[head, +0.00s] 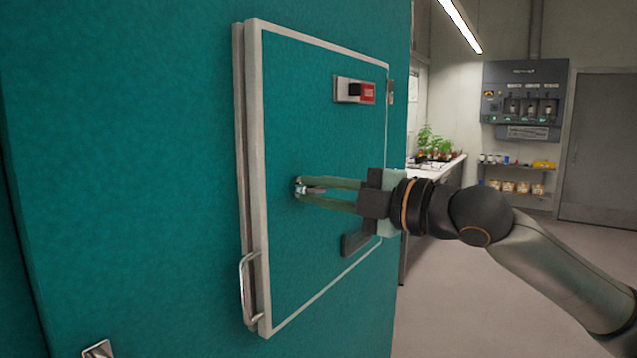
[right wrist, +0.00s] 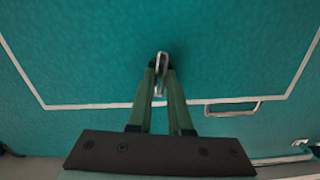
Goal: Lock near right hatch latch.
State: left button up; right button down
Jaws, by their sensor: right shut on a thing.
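A teal hatch (head: 290,130) with a pale frame is set in the teal chamber wall. My right gripper (head: 308,191) reaches in from the right and is shut on a small metal loop (head: 298,187) on the hatch face. In the right wrist view, the gripper (right wrist: 161,82) has its fingertips closed around the metal loop (right wrist: 163,58). A red and black slide latch (head: 356,90) sits on a light plate near the top right of the hatch, clear of the gripper. My left gripper is not in view.
A metal bar handle (head: 245,290) stands at the hatch's lower left edge. A dark block (head: 355,244) sits low on the hatch behind my gripper. A bench with plants (head: 435,146) and open floor lie to the right.

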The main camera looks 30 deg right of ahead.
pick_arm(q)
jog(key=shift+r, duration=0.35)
pick_arm(e)
jog(key=shift+n, duration=0.8)
jog(key=shift+f, duration=0.1)
jog(key=c, duration=0.8)
grip_release()
jog(key=shift+c, duration=0.2)
pick_arm(q)
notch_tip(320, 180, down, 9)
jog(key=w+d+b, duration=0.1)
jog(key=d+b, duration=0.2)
jog(key=b, duration=0.8)
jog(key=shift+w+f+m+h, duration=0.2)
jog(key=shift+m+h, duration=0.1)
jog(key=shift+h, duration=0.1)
pick_arm(e)
jog(key=v, duration=1.2)
jog(key=shift+s, duration=0.25)
